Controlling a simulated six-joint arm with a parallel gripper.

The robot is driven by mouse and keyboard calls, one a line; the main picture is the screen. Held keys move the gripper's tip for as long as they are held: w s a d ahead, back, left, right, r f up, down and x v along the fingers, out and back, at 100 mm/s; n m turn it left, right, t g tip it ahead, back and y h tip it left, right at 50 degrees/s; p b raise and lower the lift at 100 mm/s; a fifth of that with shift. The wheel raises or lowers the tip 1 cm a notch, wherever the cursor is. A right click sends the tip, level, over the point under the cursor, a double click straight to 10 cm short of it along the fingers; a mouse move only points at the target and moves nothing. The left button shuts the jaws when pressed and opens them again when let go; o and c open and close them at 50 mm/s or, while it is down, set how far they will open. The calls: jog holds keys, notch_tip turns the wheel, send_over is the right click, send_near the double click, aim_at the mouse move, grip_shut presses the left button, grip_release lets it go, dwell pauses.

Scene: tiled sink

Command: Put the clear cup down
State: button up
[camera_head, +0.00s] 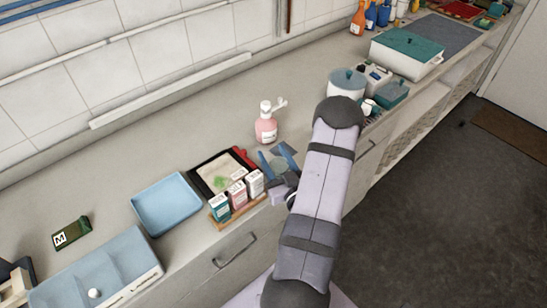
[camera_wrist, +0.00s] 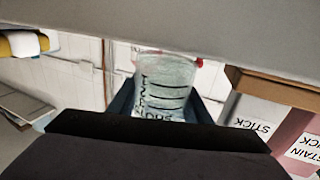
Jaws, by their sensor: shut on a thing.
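The clear cup (camera_wrist: 166,85) has dark printed lines and lettering on its side. It is between the blue fingers of my gripper (camera_wrist: 165,98) in the wrist view, which shows the scene upside down. My gripper (camera_head: 278,162) is shut on the cup at the front part of the counter in the head view. Only a little of the cup (camera_head: 278,167) shows there between the fingers. I cannot tell whether the cup's bottom touches the counter (camera_wrist: 180,22).
Small labelled boxes (camera_head: 238,193) stand on a wooden tray (camera_head: 222,225) left of my gripper. Behind them lies a dark-rimmed tray (camera_head: 205,165). A pink pump bottle (camera_head: 266,130) stands behind my gripper. A blue tray (camera_head: 167,203) lies farther left. Counter between bottle and white pot (camera_head: 346,85) is clear.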

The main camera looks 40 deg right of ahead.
jog(key=shift+f, duration=0.45)
jog(key=shift+f, duration=0.2)
jog(key=o, duration=1.1)
jog(key=shift+c, duration=0.2)
